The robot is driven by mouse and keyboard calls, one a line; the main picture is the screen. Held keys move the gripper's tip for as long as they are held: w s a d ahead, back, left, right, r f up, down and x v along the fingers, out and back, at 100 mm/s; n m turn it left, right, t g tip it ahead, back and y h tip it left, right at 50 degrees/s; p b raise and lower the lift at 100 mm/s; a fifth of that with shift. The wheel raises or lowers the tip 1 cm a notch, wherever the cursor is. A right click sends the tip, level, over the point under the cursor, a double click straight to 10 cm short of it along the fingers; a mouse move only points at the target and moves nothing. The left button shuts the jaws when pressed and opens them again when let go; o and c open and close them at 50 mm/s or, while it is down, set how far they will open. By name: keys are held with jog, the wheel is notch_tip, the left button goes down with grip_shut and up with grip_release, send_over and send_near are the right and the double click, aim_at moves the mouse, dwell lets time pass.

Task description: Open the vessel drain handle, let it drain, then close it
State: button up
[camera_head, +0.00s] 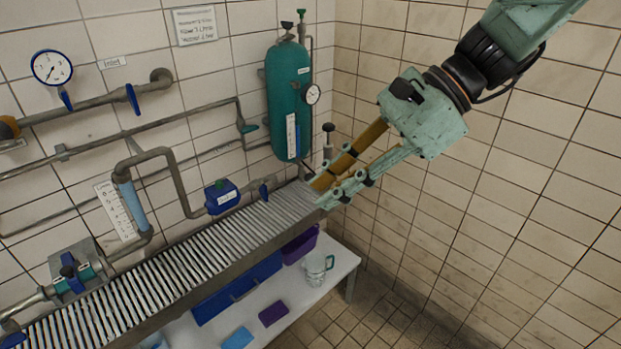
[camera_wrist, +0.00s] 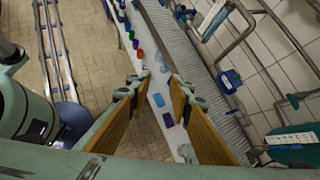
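My gripper (camera_head: 323,194) is in front of and below the vessel, pointing down-left over the end of the grate. In the wrist view my gripper (camera_wrist: 158,88) is open, its fingers apart with nothing between them. The vessel's bottom outlet is not clearly seen.
A ribbed metal grate (camera_head: 175,262) runs along the wall. Below it a white table (camera_head: 335,268) holds a clear jug (camera_head: 316,268), a blue bin (camera_head: 238,289) and a purple bin (camera_head: 300,246). Pipes and a blue box (camera_head: 221,196) are left of the vessel. The right-hand wall is bare.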

jog(key=w+a+f+m+t+y+p, duration=0.15)
jog(key=w+f+m, duration=0.3)
jog(key=w, duration=0.45)
jog(key=w+a+f+m+t+y, duration=0.1)
jog(key=w+a+f+m+y, duration=0.3)
jog(key=w, duration=0.6)
jog(key=w+a+f+m+t+y, duration=0.1)
jog(key=w+f+m, duration=0.2)
jog(key=w+m, duration=0.45)
jog(key=m+t+h+p, duration=0.2)
jog(key=m+t, duration=0.8)
jog(key=m, duration=0.4)
send_near(310, 177)
jog(key=w+v, duration=0.1)
jog(key=v, duration=0.3)
jog(key=shift+s+f, duration=0.1)
jog(key=shift+f, duration=0.2)
jog(key=shift+x, duration=6.85)
jog(key=shift+s, duration=0.1)
jog(key=shift+c, duration=0.9)
grip_shut()
